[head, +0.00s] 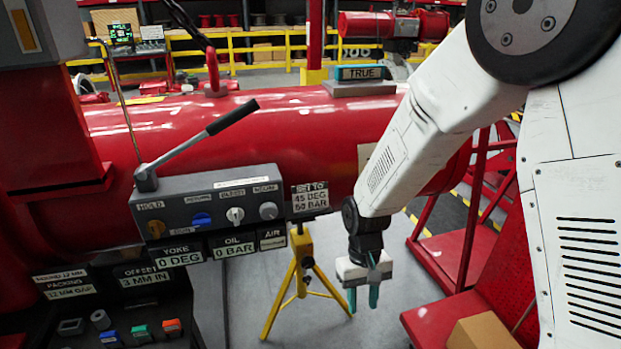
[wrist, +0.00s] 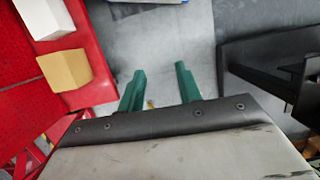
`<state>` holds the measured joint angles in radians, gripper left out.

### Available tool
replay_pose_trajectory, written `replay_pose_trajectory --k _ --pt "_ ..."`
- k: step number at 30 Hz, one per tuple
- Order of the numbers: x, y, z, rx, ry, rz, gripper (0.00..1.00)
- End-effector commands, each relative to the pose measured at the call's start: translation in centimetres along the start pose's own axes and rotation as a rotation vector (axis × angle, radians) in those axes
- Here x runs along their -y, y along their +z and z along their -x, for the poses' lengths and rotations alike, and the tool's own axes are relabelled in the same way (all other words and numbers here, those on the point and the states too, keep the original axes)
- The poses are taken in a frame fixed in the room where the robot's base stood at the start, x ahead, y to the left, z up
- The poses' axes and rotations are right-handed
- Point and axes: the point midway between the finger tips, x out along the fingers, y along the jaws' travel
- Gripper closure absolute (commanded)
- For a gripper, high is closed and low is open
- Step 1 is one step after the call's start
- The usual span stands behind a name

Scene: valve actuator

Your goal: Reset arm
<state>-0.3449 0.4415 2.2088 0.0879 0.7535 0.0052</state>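My gripper (head: 363,298) hangs from my white arm, pointing down, right of the yellow tripod stand in the head view. In the wrist view its two green fingers (wrist: 160,88) stand apart with grey floor between them, so it is open and empty. It touches nothing that I can see. The valve actuator (head: 290,130) is a large red cylinder behind my arm. A grey control panel (head: 215,208) on its front carries a lever with a black grip (head: 232,117), tilted up to the right, and several knobs. Labels read yoke 0 DEG, oil 0 BAR and offset 3 MM IN.
A yellow tripod (head: 299,275) stands left of my gripper. A red platform with a cardboard box (head: 482,332) is at lower right; a box (wrist: 64,69) also shows in the wrist view. A dark bench with coloured buttons (head: 141,331) is at lower left. Grey floor lies below my gripper.

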Motion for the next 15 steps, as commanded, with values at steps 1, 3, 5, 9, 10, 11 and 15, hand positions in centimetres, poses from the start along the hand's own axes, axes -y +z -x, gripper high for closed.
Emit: replay_pose_trajectory --k 1,3,5,9,10,11,15 --pt "-0.8 1.8 2.3 0.002 -0.003 -0.009 0.65" --pt "-1.7 4.4 4.7 0.015 -0.003 -0.02 0.65" --pt "-2.4 6.6 6.6 0.023 -0.003 -0.028 0.65" --pt "-4.0 11.9 10.4 0.029 -0.003 -0.055 0.65" --pt "-4.3 13.0 11.1 0.028 -0.003 -0.061 0.65" --pt "-4.6 14.1 11.7 0.025 -0.002 -0.067 0.65" --pt "-5.7 19.0 14.2 -0.005 0.0 -0.101 0.65"
